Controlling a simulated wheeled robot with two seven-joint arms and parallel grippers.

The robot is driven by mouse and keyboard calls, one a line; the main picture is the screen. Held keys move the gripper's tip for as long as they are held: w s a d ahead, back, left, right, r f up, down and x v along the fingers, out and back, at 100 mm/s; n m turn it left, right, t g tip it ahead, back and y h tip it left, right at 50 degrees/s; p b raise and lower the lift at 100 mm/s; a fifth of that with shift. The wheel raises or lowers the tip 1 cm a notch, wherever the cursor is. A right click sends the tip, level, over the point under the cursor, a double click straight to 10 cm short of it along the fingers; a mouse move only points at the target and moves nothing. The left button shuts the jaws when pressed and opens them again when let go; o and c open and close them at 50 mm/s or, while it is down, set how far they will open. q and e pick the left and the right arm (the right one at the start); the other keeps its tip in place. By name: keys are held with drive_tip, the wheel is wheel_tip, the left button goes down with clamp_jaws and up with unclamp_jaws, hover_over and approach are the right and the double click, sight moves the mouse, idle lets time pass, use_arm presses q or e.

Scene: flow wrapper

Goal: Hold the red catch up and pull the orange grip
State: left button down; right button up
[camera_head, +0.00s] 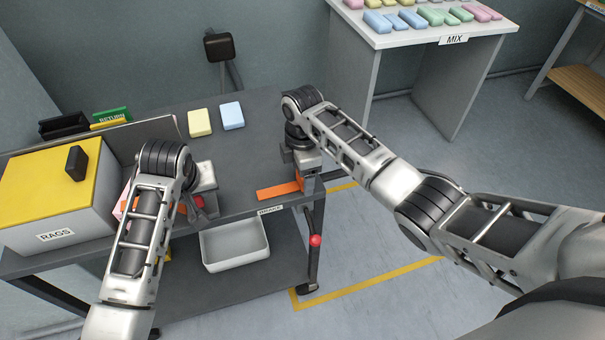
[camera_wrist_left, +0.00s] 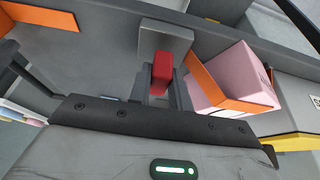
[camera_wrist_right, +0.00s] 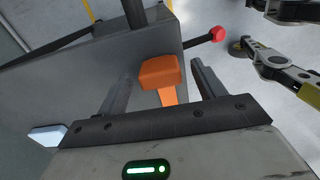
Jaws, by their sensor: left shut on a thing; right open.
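The red catch (camera_wrist_left: 162,72) sits in a grey bracket in the left wrist view. My left gripper (camera_wrist_left: 162,90) is shut on it, one finger on each side. The orange grip (camera_wrist_right: 161,72) shows in the right wrist view as a block on a narrower orange stem. My right gripper (camera_wrist_right: 160,82) is open, with its fingers apart on either side of the grip. In the head view the right gripper (camera_head: 305,164) is at the bench's right end, beside a flat orange strip (camera_head: 277,191).
A pink block (camera_wrist_left: 236,80) lies against an orange edge beside the catch. A red knob (camera_head: 315,240) on a dark lever is below the bench's right end. The yellow-lidded RAGS box (camera_head: 55,237) stands at left. A white bin (camera_head: 236,263) sits on the lower shelf.

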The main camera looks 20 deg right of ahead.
wheel_tip(320, 180, up, 11)
drive_tip(key=shift+f, duration=0.15)
idle(0.4)
use_arm(q)
drive_tip(key=shift+f, duration=0.8)
use_arm(e)
drive_tip(key=shift+f, duration=0.15)
use_arm(q)
drive_tip(key=c, duration=1.2)
unclamp_jaws()
